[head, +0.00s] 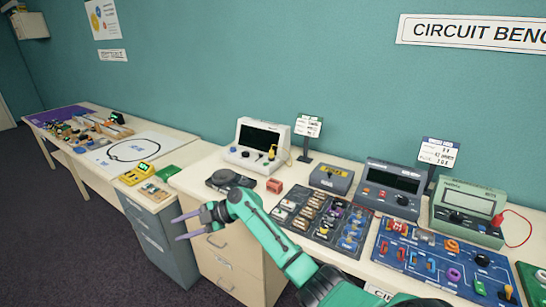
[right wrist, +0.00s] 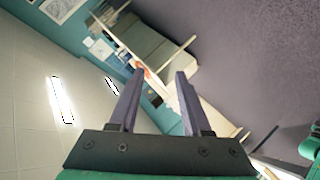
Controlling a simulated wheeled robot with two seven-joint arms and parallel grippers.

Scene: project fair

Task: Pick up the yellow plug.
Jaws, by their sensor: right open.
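The yellow plug (head: 271,152) shows in the head view at the right front of a white instrument (head: 259,135) with a dark screen, near the back of the bench. A thin lead curves beside it. I cannot tell how it is seated. My right gripper (head: 177,228) is open and empty, in front of the bench's drawers, well left of and nearer than the plug. In the right wrist view its two fingers (right wrist: 160,74) are apart with nothing between them, and the plug cannot be made out. My left gripper is not in view.
A dark component board (head: 318,222), a grey instrument (head: 390,185), a green meter (head: 470,208) and a blue board (head: 432,262) fill the bench to the right. A red block (head: 274,186) and a dark round device (head: 230,180) sit before the white instrument.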

